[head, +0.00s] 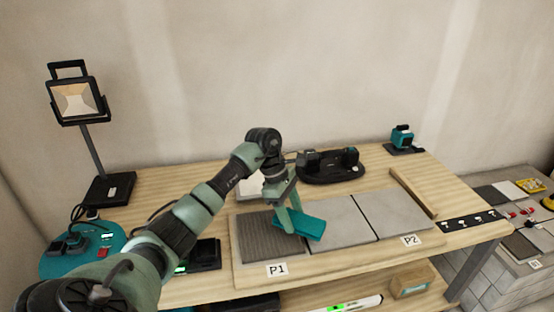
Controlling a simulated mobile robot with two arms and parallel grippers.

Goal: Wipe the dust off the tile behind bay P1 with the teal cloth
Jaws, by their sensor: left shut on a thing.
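My left gripper (289,210) is shut on the teal cloth (309,226), a flat folded piece. It holds the cloth over the left part of the middle grey tile, beside bay P1. I cannot tell if the cloth touches the surface. Bay P1 (258,240) is a dark grey ribbed square above the label P1 (277,270). Behind it lies a pale tile (249,187), largely hidden by my left arm; dust on it cannot be made out. My right gripper is not in view.
Grey tiles (345,218) (395,213) lie right of bay P1, up to label P2 (410,240). A wooden strip (413,192) edges them. A black tray with devices (330,167) stands behind. A work lamp (80,100) stands at left, a teal tool (402,138) at back right.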

